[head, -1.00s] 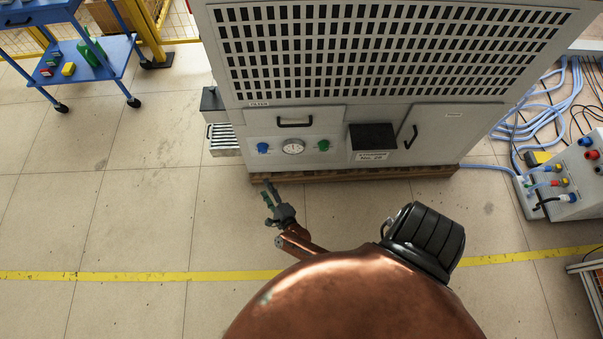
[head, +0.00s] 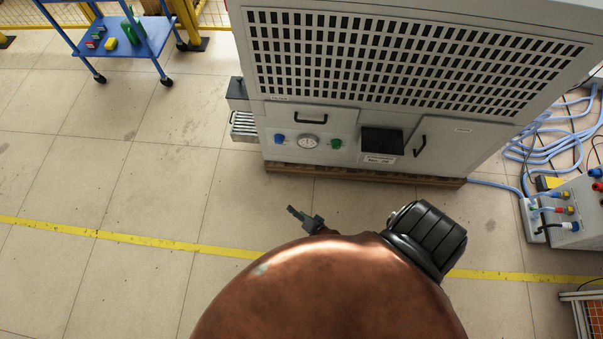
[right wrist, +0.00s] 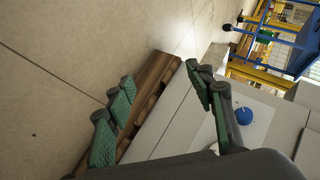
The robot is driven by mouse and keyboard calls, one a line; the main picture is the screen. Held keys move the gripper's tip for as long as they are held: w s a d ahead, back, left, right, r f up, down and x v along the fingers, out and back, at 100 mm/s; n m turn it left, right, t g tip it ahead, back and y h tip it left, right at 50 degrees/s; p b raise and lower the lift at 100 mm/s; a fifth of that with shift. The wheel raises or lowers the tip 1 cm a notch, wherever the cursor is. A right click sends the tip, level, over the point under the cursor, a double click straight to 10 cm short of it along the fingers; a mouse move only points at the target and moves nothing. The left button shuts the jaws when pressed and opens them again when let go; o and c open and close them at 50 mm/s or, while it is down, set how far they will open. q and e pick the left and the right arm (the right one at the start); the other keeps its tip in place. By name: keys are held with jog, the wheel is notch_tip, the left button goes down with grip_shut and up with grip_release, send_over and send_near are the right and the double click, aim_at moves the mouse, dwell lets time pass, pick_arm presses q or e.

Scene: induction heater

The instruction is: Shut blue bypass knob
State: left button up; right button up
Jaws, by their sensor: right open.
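The blue bypass knob (head: 279,139) is on the left of the machine's front panel, beside a round gauge (head: 308,142). It also shows in the right wrist view (right wrist: 243,115), just beyond one finger of my right gripper (right wrist: 160,78). That gripper is open, with nothing between its green-padded fingers. In the head view my right gripper (head: 294,212) is over the floor in front of the machine, apart from the knob. My copper-coloured arm partly hides it. The knob's turned position is too small to read. My left gripper is not in view.
A green knob (head: 336,144) sits right of the gauge. The grey machine (head: 225,85) has a protruding grille at its left side and a wooden base (head: 365,176). A blue cart (head: 150,38) stands far left; cables (head: 540,140) lie at right. Floor in front is clear.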

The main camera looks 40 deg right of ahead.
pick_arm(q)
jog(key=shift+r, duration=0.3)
pick_arm(e)
jog(key=shift+s+f+n, duration=0.2)
jog(key=shift+s+n, duration=0.05)
jog(key=shift+s, duration=0.2)
jog(key=shift+s+f+n, duration=0.15)
jog(key=shift+s+n, duration=0.1)
jog(key=shift+s, duration=0.2)
